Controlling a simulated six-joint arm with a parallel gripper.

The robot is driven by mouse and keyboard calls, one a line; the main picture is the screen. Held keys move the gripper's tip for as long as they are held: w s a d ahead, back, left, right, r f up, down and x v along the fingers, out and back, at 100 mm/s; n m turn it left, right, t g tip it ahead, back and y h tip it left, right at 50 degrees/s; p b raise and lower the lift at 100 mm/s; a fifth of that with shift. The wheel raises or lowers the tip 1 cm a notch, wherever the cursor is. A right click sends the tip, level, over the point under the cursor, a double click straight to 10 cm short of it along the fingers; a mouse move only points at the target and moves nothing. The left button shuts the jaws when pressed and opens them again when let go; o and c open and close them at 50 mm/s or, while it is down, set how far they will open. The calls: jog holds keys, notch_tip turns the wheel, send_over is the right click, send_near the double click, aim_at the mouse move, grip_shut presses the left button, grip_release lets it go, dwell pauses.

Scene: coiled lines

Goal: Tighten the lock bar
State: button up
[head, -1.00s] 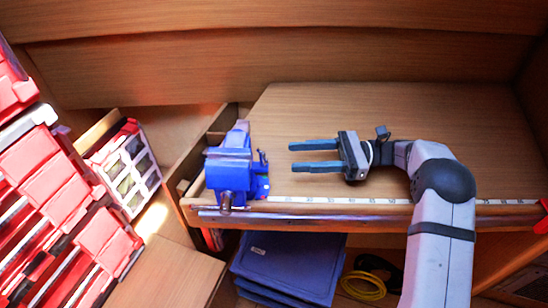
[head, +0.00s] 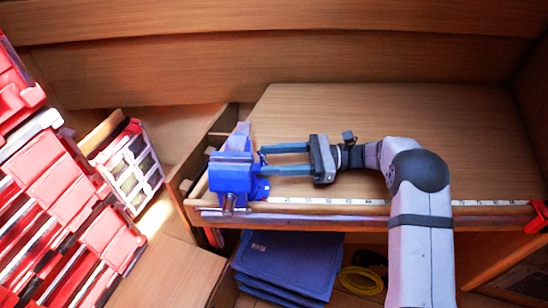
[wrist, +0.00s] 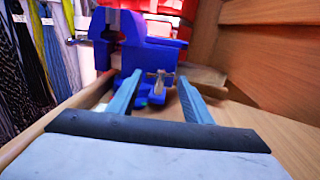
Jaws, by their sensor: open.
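The blue vise (head: 231,178) sits at the left front corner of the bench, and it fills the upper middle of the wrist view (wrist: 148,55). The lock bar (wrist: 158,83), a small metal bar, stands out from the vise's base on the side facing my gripper. My gripper (head: 265,160) is open and empty, its two blue fingers pointing left at the vise base. In the wrist view the lock bar appears between the fingertips, with a gap on both sides. I cannot tell if the tips reach past it. In the head view it is hard to make out.
The wooden bench top (head: 385,115) is clear behind my arm. A measuring strip (head: 330,201) runs along its front edge. Red drawer boxes (head: 60,175) stand at the left. Blue folders (head: 285,265) and a yellow coil (head: 362,280) lie below the bench.

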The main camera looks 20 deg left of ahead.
jog(key=c, duration=0.8)
jog(key=shift+s+r+m+t+y+p, duration=0.1)
jog(key=shift+r+m+t+y+p, duration=0.2)
jog(key=shift+t, duration=0.5)
jog(key=shift+s+d+f+m+t+y+p, duration=0.1)
jog(key=shift+m+t+y+p, duration=0.1)
jog(key=shift+m+t, duration=0.35)
jog(key=shift+s+f+m+t+y+p, duration=0.1)
jog(key=shift+m+t+p, duration=0.2)
jog(key=shift+t, duration=0.35)
jog(key=o, duration=0.8)
